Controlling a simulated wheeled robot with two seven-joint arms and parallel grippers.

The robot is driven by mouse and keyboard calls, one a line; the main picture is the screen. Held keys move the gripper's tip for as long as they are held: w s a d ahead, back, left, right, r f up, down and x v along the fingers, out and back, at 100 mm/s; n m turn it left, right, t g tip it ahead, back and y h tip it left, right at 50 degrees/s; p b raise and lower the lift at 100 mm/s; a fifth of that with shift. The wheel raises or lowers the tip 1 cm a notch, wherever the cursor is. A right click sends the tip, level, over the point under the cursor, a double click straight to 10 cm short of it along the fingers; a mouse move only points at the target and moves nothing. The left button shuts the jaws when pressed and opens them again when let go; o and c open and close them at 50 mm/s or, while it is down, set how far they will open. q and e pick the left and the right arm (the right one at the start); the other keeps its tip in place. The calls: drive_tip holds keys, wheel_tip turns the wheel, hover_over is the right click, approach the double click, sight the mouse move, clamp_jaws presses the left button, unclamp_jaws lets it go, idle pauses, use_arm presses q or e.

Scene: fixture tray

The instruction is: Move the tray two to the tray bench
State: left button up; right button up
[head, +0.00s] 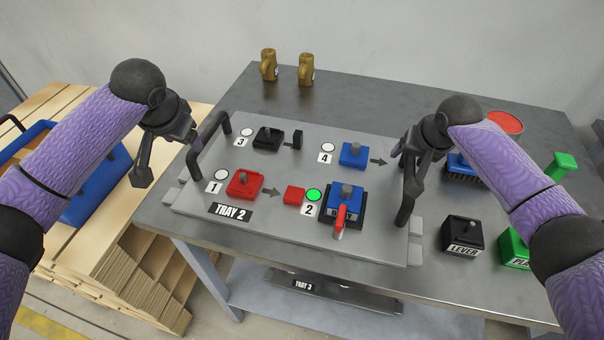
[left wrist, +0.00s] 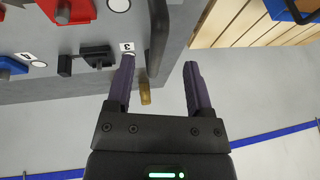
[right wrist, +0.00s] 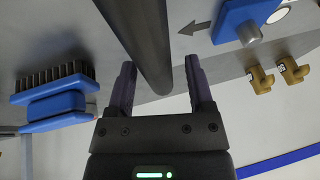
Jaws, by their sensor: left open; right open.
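Tray two is a grey plate (head: 290,236) labelled TRAY 2, lying flat on a dark metal bench (head: 360,95). It has a dark bar handle at each end and carries red, black and blue fixtures. My right gripper (head: 408,165) is open at the right handle (head: 407,205); in the right wrist view that handle (right wrist: 150,40) runs between the open fingers (right wrist: 160,90). My left gripper (head: 167,160) is open beside the left handle (head: 212,132). In the left wrist view that handle (left wrist: 158,35) shows between the fingertips (left wrist: 158,80), nearer one finger; its depth is unclear.
Another tray labelled TRAY 3 (head: 340,294) lies on the shelf below. A black LEVER box (head: 462,236), a green part (head: 514,248) and a blue brush (head: 465,168) stand right of the tray. Two brass parts (head: 269,65) stand behind. A blue bin (head: 85,205) sits on wooden boards at left.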

drive_tip(key=shift+s+r, duration=0.1)
drive_tip(key=shift+r, duration=0.2)
use_arm(q)
drive_tip(key=v, duration=0.3)
use_arm(e)
drive_tip(key=v, duration=1.1)
drive_tip(key=shift+s+d+r, duration=0.1)
